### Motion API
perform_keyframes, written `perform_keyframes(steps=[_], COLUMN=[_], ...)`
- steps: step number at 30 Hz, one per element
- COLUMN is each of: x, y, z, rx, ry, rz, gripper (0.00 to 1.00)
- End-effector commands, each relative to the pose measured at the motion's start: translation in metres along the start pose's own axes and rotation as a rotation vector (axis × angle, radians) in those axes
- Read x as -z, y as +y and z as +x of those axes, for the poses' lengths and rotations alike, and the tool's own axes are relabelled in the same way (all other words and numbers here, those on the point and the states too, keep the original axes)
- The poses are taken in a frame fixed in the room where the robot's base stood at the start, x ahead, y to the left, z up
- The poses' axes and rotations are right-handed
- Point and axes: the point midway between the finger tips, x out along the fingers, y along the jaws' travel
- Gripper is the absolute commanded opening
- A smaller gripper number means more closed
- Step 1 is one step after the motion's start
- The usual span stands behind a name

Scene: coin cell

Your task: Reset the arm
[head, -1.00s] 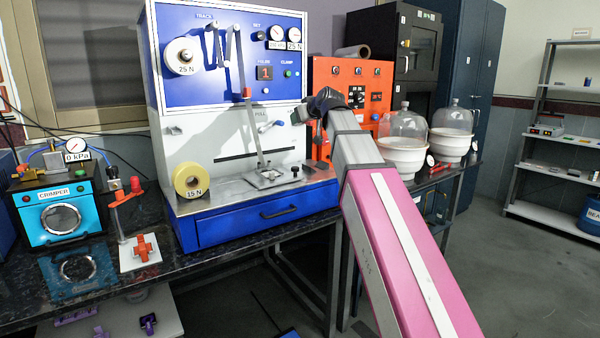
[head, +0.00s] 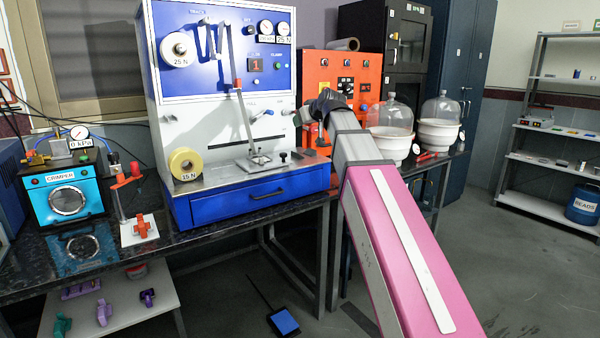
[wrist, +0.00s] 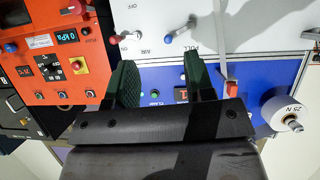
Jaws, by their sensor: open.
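My pink and grey arm (head: 405,245) reaches up from the lower right in the head view. Its dark wrist end is in front of the gap between the blue and white machine (head: 225,130) and the orange control box (head: 320,78). In the wrist view my gripper (wrist: 158,80) shows two green-padded fingers spread apart with nothing between them. Behind the fingers are the machine's white and blue panels, with the orange box (wrist: 60,58) at the left. In the head view the fingers cannot be made out.
A teal crimper (head: 65,200) and a red-handled stand (head: 138,230) are on the dark bench at left. Glass domes on white bases (head: 390,143) stand right of the arm. A shelf (head: 545,205) is at far right. Open floor (head: 520,275) lies at right.

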Motion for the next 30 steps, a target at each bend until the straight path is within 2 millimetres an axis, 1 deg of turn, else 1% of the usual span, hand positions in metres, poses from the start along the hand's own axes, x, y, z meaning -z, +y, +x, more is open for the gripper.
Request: perform_keyframes(steps=[1,5,8,11,14,15,17,18,20,21,23,24,26,27,29,30], x=[-0.010,-0.034,-0.058,-0.087,-0.128,-0.146,-0.175,-0.194,-0.222,-0.241,-0.269,-0.287,-0.315,-0.332,-0.359,-0.377], y=[0.001,0.004,0.006,0.009,0.012,0.013,0.015,0.015,0.016,0.017,0.017,0.016,0.016,0.015,0.014,0.012], z=[0.003,0.011,0.017,0.024,0.033,0.036,0.040,0.042,0.044,0.045,0.046,0.046,0.045,0.044,0.042,0.040], rx=[-0.001,-0.005,-0.010,-0.016,-0.025,-0.029,-0.036,-0.041,-0.051,-0.056,-0.066,-0.072,-0.082,-0.089,-0.100,-0.108], ry=[-0.015,-0.055,-0.092,-0.139,-0.205,-0.234,-0.282,-0.312,-0.358,-0.388,-0.434,-0.464,-0.511,-0.540,-0.586,-0.617], rz=[0.007,0.027,0.048,0.072,0.106,0.123,0.147,0.164,0.188,0.204,0.228,0.244,0.268,0.284,0.307,0.324], gripper=[0.49,0.49,0.49,0.49,0.49,0.49,0.49,0.49,0.49,0.49,0.49,0.49,0.49,0.49,0.49,0.49])
